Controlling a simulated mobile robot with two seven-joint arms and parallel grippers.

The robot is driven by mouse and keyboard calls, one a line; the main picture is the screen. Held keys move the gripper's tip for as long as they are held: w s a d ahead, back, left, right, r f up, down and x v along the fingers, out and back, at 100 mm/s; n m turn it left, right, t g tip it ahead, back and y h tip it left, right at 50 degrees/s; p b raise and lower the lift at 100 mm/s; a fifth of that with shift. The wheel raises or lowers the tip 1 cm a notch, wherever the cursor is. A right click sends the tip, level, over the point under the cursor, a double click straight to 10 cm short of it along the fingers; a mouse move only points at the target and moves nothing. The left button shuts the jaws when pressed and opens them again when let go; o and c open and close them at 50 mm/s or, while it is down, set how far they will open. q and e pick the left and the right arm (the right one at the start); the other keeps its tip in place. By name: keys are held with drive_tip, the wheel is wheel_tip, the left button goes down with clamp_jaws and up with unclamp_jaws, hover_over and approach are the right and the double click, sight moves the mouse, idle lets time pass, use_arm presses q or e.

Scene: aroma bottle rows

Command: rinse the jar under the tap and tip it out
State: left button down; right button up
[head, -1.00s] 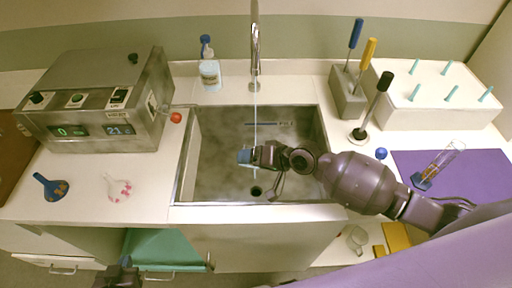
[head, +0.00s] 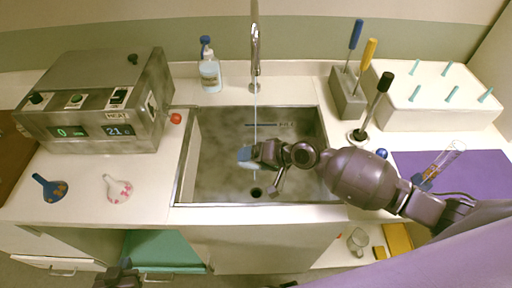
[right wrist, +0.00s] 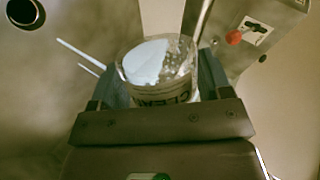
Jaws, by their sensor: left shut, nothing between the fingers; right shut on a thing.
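The jar (head: 244,158) is over the sink basin (head: 215,180), held by my right gripper (head: 257,155). In the right wrist view the jar (right wrist: 158,98) is clear glass with dark lettering and a pale patch inside, between the two fingers. The tap (head: 255,55) stands behind the sink, and a thin stream of water falls from it beside the jar and gripper. I cannot tell whether the stream enters the jar. My left gripper (head: 122,277) is low at the bottom edge, away from the sink, shut and empty.
A grey heater box (head: 95,100) with a red knob stands left of the sink. Two small funnels lie on the left counter. A tool block (head: 347,98), white peg rack (head: 430,100) and purple mat (head: 470,175) are on the right.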

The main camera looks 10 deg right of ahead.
drive_tip(key=shift+w, duration=0.1)
drive_tip(key=shift+w+d+r+m+g+b, duration=0.2)
drive_tip(key=shift+w+m+g+b, duration=0.1)
drive_tip(key=shift+g, duration=0.1)
drive_tip(key=shift+w+r, duration=0.1)
drive_tip(key=shift+w, duration=0.05)
idle(0.8)
drive_tip(key=shift+w+d+r+m+g+y+b, duration=0.2)
drive_tip(key=shift+m+g+y+b, duration=0.1)
drive_tip(key=shift+m+g+b, duration=0.1)
idle(0.5)
drive_tip(key=shift+w+r+m+g, duration=0.2)
drive_tip(key=shift+r+m+g, duration=0.1)
drive_tip(key=shift+m, duration=0.1)
drive_tip(key=shift+y, duration=0.4)
drive_tip(key=shift+w+d+r+m+g, duration=0.1)
drive_tip(key=shift+w+r+m+g, duration=0.05)
drive_tip(key=shift+m+g, duration=0.25)
